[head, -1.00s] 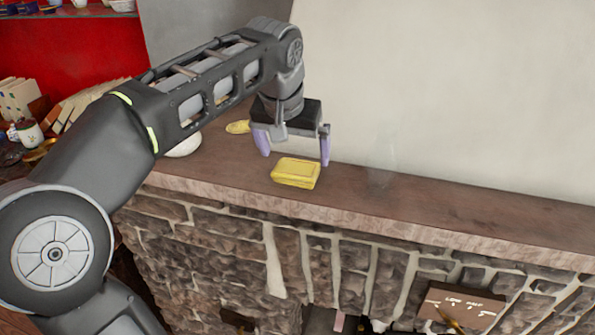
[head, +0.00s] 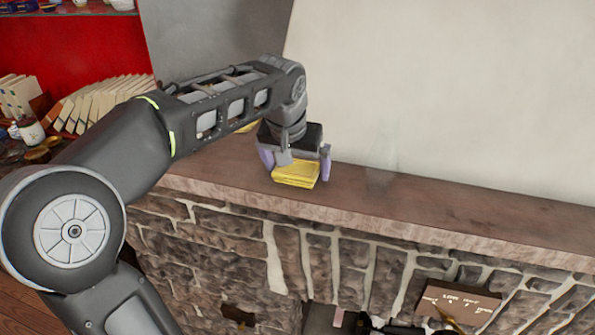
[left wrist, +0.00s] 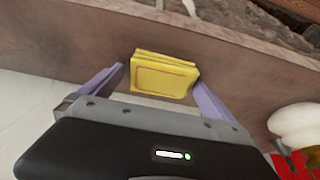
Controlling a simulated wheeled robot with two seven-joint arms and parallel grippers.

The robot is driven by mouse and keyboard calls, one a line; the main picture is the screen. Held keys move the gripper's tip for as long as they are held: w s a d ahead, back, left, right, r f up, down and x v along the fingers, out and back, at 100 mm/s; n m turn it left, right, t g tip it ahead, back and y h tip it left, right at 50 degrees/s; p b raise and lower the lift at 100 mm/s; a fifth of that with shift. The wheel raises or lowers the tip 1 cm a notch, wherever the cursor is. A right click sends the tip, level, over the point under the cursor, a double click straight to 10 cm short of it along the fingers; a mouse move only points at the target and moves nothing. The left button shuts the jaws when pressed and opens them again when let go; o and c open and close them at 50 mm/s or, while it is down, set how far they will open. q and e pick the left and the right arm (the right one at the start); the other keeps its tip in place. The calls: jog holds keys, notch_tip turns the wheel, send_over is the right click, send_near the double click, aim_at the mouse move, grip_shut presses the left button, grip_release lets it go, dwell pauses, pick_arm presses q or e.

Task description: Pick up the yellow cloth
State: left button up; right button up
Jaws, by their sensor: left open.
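The yellow cloth (head: 296,174) is a folded, flat block lying on the brown mantel shelf (head: 400,200) above the stone fireplace. My left gripper (head: 296,165) is open and lowered over the cloth, with one purple finger at each side of it. In the left wrist view the cloth (left wrist: 163,75) lies between and just beyond the fingertips of the left gripper (left wrist: 158,80). I cannot tell whether the fingers touch it. My right gripper is not in view.
A pale wall (head: 440,90) rises behind the shelf. Another yellow thing (head: 247,127) is mostly hidden behind my left arm. A white rounded object (left wrist: 295,125) shows in the left wrist view. The shelf to the right is clear.

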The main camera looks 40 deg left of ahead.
aim_at(296, 170)
pick_arm(q)
jog(key=shift+c, duration=0.6)
jog(key=c, duration=1.4)
jog(key=shift+r, duration=0.1)
notch_tip(296, 170, up, 10)
jog(key=b, duration=0.1)
dwell(0.3)
